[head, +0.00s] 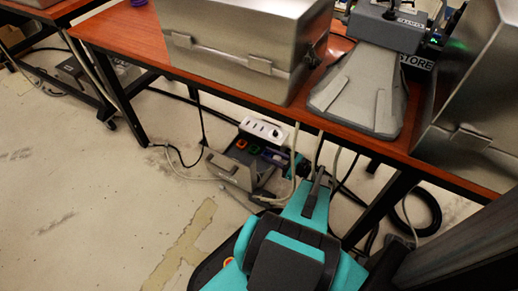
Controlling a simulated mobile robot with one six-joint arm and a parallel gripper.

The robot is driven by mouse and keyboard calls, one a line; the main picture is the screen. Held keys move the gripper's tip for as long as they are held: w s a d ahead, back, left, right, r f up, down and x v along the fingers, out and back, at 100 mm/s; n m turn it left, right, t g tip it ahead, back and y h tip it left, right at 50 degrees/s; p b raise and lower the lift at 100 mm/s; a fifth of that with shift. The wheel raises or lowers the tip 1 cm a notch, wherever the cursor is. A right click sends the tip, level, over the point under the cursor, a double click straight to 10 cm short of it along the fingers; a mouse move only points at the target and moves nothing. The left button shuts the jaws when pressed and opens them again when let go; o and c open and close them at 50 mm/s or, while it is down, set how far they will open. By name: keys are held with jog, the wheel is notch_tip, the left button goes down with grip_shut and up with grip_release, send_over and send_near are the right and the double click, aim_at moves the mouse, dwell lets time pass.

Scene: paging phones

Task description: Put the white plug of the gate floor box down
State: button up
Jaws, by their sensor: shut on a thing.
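A grey floor box (240,165) stands on the floor under the table, with an open lid and small coloured sockets inside. A white strip with dark marks (263,131) stands along its back edge. My gripper (296,166), at the end of my teal arm, is low beside the box's right side. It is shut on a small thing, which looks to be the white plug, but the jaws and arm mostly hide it. Pale cables run down close to the gripper. I cannot tell whether the plug touches the box or the floor. No gate label is readable.
An orange-brown table (130,38) with dark legs overhangs the box and carries metal cases (240,45) and a grey paging phone (365,85). Black cable coils (425,210) lie at right. Another box (85,72) stands at far left. The floor at left is clear.

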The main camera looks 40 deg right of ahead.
aim_at(260, 148)
jog(key=w, duration=0.2)
jog(key=w+d+b, duration=0.1)
jog(key=w, duration=0.3)
jog(key=shift+d+f, duration=0.2)
jog(key=shift+f, duration=0.05)
jog(key=shift+w, duration=0.1)
jog(key=shift+w+f+b, duration=0.1)
jog(key=shift+w+b, duration=0.15)
jog(key=shift+b, duration=0.1)
jog(key=shift+w+d+f+b, duration=0.1)
jog(key=shift+w+d+b, duration=0.1)
jog(key=shift+w, duration=0.35)
jog(key=shift+w+d+f+b, duration=0.1)
jog(key=shift+w+b, duration=0.1)
jog(key=shift+w, duration=0.3)
jog(key=shift+s+f+b, duration=0.15)
jog(key=shift+f+b, duration=0.4)
jog(key=shift+f, duration=0.85)
jog(key=o, duration=1.1)
jog(key=shift+f, duration=0.1)
jog(key=shift+c, duration=0.2)
jog(key=shift+f+b, duration=0.15)
jog(key=shift+b, duration=0.2)
